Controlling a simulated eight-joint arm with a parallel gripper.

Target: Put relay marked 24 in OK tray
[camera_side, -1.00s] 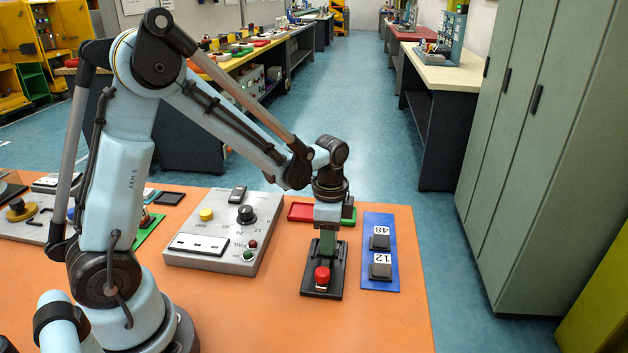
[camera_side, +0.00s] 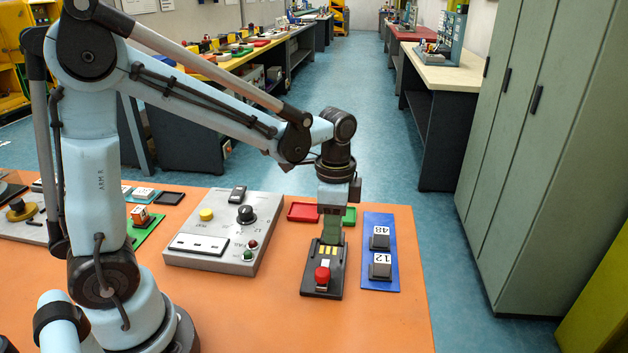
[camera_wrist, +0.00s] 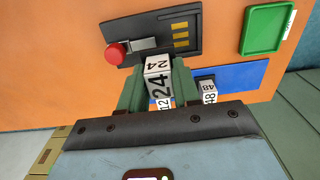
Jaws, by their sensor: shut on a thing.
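My gripper (camera_wrist: 157,85) has green fingers shut on the relay marked 24 (camera_wrist: 158,66), a white-grey block. In the side view my gripper (camera_side: 331,235) is raised over the black fixture (camera_side: 338,280), and its fingers hide the relay there. The fixture has a red knob (camera_side: 322,274) and bare yellow contacts (camera_side: 329,251). A green tray (camera_side: 349,216) sits behind, partly hidden by my gripper. In the wrist view the green tray (camera_wrist: 246,30) is empty, with a white label at its edge too small to read.
A red tray (camera_side: 302,212) lies beside the green one. A grey test box (camera_side: 190,258) with knobs stands left of the fixture.

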